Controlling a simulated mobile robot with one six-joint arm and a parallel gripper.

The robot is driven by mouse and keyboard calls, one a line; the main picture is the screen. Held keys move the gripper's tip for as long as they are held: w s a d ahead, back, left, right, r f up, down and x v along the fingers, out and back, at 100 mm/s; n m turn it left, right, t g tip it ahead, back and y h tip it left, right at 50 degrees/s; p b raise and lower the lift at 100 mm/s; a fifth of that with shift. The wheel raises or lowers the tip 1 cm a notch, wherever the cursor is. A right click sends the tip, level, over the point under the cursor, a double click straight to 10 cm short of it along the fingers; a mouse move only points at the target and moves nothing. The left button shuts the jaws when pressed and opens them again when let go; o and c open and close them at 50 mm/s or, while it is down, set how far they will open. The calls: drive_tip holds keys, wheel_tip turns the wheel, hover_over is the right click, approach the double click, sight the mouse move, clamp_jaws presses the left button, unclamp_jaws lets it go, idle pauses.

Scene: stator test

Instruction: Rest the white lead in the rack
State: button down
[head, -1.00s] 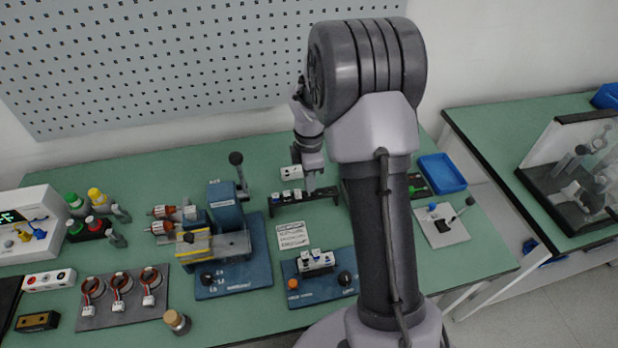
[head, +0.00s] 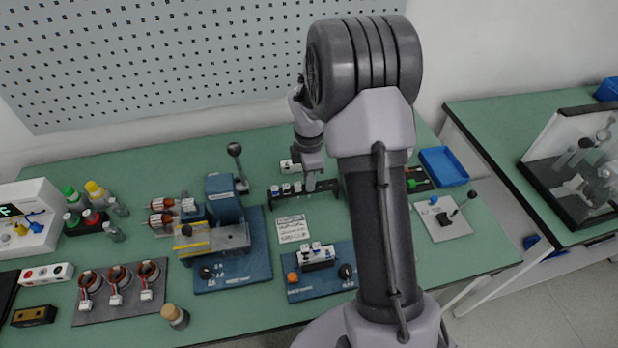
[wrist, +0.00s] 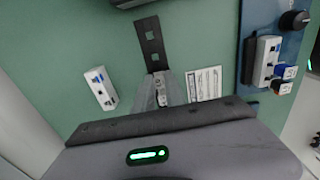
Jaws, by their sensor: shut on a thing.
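The black rack (head: 328,188) lies on the green bench behind the printed card. Small white plug-like pieces (head: 285,188) stand along its left part. My gripper (head: 311,186) points down at the rack's right half. In the wrist view my gripper (wrist: 162,92) is shut on a small pale piece, seemingly the white lead (wrist: 161,97), mostly hidden by the fingers. The rack (wrist: 151,40) runs upward beyond the fingertips with empty square holes. Its other part is hidden under my gripper. I cannot tell whether the lead touches the rack.
A white block (wrist: 101,88) lies on one side of the rack, the printed card (head: 292,229) on the other. A blue fixture (head: 320,283) with white plugs stands in front. A clamp machine (head: 222,240) stands left, a blue tray (head: 443,166) right.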

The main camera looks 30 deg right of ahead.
drive_tip(key=c, duration=1.3)
unclamp_jaws()
wheel_tip(320, 180, up, 18)
drive_tip(key=p, duration=0.6)
drive_tip(key=shift+f+p, duration=0.25)
drive_tip(key=shift+p, duration=0.05)
